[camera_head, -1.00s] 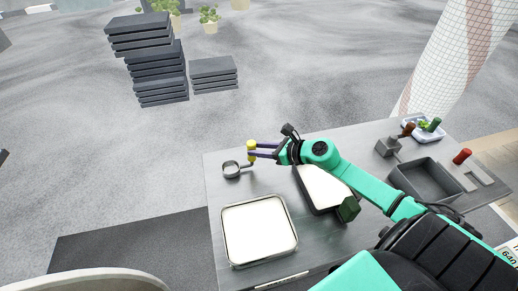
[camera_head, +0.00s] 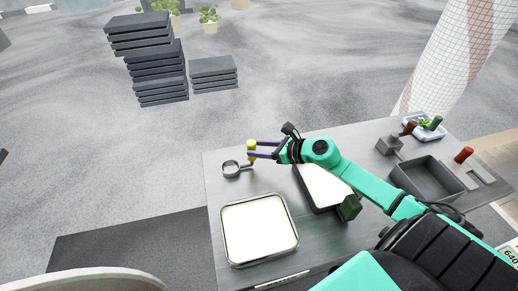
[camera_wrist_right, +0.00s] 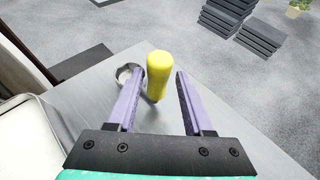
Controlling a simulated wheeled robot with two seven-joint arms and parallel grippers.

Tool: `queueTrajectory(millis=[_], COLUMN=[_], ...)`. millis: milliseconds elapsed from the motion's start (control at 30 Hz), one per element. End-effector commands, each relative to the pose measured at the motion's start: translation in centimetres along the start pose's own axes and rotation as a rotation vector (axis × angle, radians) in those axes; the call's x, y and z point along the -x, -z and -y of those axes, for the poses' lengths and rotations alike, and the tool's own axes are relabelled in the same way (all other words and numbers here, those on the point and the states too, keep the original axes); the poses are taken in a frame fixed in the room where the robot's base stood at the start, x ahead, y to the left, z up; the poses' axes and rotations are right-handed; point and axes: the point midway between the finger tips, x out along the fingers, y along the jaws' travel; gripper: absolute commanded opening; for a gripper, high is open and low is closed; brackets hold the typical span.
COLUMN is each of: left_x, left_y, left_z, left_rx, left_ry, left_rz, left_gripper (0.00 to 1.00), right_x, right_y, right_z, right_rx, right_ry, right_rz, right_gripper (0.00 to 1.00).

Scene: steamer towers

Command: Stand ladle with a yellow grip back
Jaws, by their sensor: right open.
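The ladle's yellow grip (camera_head: 251,145) stands up near the far left corner of the metal table (camera_head: 222,190). Its round dark bowl (camera_head: 231,167) is at the table, to the left of the grip. My right gripper (camera_head: 250,150) is open, with its purple fingers level and reaching left to the grip. In the right wrist view the yellow grip (camera_wrist_right: 159,68) shows between and just beyond the two fingers of the open gripper (camera_wrist_right: 157,88), with a gap on each side. The bowl (camera_wrist_right: 130,73) shows partly behind the left finger. My left gripper is not in view.
A white-filled square tray (camera_head: 259,231) lies at the front left, and another white-topped tray (camera_head: 322,187) lies under my right arm. A grey bin (camera_head: 428,180), a grey block holder (camera_head: 388,147) and a red-topped item (camera_head: 464,155) are on the right. Dark stacked slabs (camera_head: 155,60) stand beyond the table.

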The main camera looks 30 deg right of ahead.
Motion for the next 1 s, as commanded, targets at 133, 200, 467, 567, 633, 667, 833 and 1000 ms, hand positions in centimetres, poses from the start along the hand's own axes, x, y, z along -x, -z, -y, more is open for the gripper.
queueTrajectory(millis=[133,200,467,567,633,667,833,1000], left_x=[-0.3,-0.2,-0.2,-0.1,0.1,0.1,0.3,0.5], left_y=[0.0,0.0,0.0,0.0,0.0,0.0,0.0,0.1], left_z=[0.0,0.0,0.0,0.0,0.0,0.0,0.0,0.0], left_rx=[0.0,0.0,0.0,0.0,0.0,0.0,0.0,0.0], left_ry=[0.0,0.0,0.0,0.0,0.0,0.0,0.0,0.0], left_rz=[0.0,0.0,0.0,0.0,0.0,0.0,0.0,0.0], left_gripper=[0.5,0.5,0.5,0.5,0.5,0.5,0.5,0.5], right_x=[0.0,0.0,0.0,0.3,0.5,0.6,1.1,1.6], right_y=[0.1,0.0,0.0,0.0,0.0,0.0,0.0,0.0], right_z=[0.2,0.2,0.2,0.1,0.1,0.0,0.0,-0.2], right_rx=[0.0,0.0,0.0,0.0,0.0,0.0,-0.002,-0.001], right_ry=[0.0,0.0,0.0,0.0,0.0,-0.001,0.0,-0.001], right_rz=[0.0,0.0,0.0,0.0,-0.001,-0.001,0.0,0.0], right_gripper=[0.51,0.51,0.51,0.51,0.51,0.51,0.51,0.51])
